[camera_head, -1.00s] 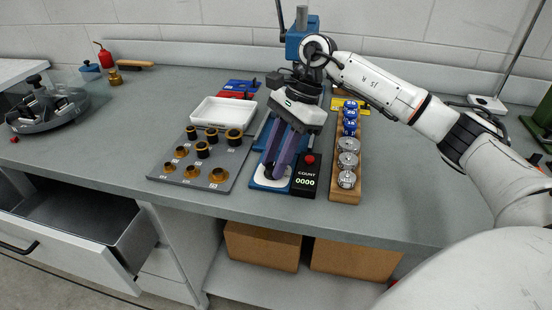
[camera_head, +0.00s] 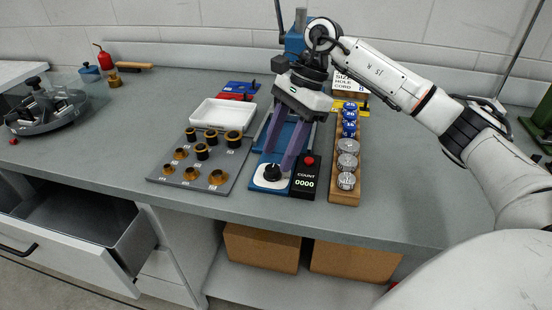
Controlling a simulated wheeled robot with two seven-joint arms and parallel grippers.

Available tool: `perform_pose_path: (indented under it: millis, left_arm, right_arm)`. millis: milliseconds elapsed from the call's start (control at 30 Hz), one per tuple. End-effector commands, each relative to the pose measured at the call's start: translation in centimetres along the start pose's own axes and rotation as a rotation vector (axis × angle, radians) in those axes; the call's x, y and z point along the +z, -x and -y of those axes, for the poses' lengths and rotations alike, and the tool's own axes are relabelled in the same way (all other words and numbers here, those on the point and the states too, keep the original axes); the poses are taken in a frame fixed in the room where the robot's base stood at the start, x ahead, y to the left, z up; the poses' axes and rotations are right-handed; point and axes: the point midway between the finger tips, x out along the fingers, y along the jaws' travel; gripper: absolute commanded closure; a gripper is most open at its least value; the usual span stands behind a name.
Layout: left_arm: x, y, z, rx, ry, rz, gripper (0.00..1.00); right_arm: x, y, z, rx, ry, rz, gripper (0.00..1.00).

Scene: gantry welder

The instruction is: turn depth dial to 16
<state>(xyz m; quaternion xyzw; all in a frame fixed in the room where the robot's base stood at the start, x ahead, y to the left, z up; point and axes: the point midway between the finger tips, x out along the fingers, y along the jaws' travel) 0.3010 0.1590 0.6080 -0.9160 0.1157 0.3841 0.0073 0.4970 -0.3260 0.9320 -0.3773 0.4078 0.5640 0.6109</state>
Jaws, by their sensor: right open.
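The depth dial (camera_head: 271,173) is a black knob on a white disc at the front end of the blue press base (camera_head: 256,178). Its scale marks are too small to read. My right gripper (camera_head: 278,160) comes in from the right above the base, with its two purple fingers pointing down. The fingers are open and apart, just behind and above the dial, with nothing between them. Whether a fingertip touches the knob I cannot tell. The press's blue head (camera_head: 296,42) is partly hidden behind my right wrist. My left gripper is not in view.
A black counter box (camera_head: 305,182) reading 0000 stands just right of the dial. Beyond it is a wooden rack (camera_head: 344,197) of round dies. A grey board (camera_head: 222,185) with black and brass rings and a white tray (camera_head: 205,115) lie left.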

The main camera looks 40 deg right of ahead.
Motion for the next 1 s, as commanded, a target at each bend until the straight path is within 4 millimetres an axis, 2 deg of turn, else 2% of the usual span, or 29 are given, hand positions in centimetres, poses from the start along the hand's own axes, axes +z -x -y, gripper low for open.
perform_pose_path:
  millis: [33,200,400,1000]
  left_arm:
    - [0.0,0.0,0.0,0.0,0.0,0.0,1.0]
    - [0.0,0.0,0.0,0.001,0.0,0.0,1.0]
    - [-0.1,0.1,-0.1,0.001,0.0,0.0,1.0]
    - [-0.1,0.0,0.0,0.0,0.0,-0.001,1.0]
  right_arm:
    - [0.0,1.2,0.1,-0.006,0.0,0.0,0.55]
    - [0.0,4.5,0.1,-0.004,0.0,0.0,0.55]
    - [0.0,6.8,0.1,-0.002,0.0,0.0,0.55]
    - [0.0,7.2,0.0,0.0,0.0,-0.001,0.55]
